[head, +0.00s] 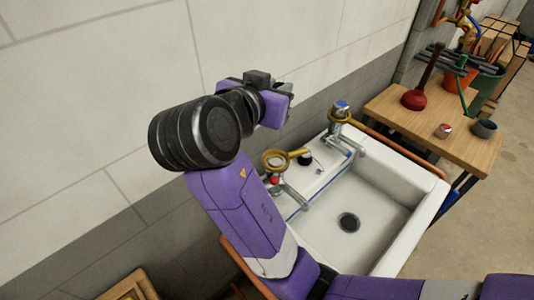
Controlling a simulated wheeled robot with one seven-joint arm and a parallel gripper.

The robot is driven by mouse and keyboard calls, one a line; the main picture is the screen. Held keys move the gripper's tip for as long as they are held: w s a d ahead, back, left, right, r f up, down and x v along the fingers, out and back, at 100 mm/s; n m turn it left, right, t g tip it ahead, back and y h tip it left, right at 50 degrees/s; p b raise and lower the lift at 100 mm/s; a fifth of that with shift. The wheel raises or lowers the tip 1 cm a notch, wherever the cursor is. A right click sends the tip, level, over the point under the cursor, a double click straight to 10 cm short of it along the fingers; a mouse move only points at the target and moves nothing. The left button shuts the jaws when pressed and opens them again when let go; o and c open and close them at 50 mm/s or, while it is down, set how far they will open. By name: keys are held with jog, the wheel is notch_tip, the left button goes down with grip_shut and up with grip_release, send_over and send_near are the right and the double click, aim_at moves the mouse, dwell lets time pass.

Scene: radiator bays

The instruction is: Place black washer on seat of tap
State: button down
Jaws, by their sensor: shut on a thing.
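My gripper (267,92), purple with dark jaws, is raised in front of the wall, above and behind the sink. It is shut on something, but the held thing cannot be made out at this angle. Two taps stand on the sink's back ledge: a red-marked tap (275,181) at the left and a blue-topped tap (340,107) at the right. A brass-coloured ring shape shows by each. A small dark round thing (304,158) is on the ledge between them; I cannot tell whether it is the black washer. No tap seat can be made out. My gripper is apart from both taps.
The white sink (385,245) has a dark drain (349,222) and an empty basin.

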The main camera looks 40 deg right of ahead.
aim_at(273, 165)
notch_tip(273, 165, down, 20)
jog(key=shift+w+p, duration=0.1)
jog(key=shift+p, duration=0.35)
jog(key=shift+f, duration=0.2)
jog(key=c, duration=1.5)
grip_release()
jog(key=shift+r, duration=0.1)
jog(key=shift+r, duration=0.25)
jog(key=b+v, duration=0.2)
jog(key=v, duration=1)
jog(key=shift+f, duration=0.1)
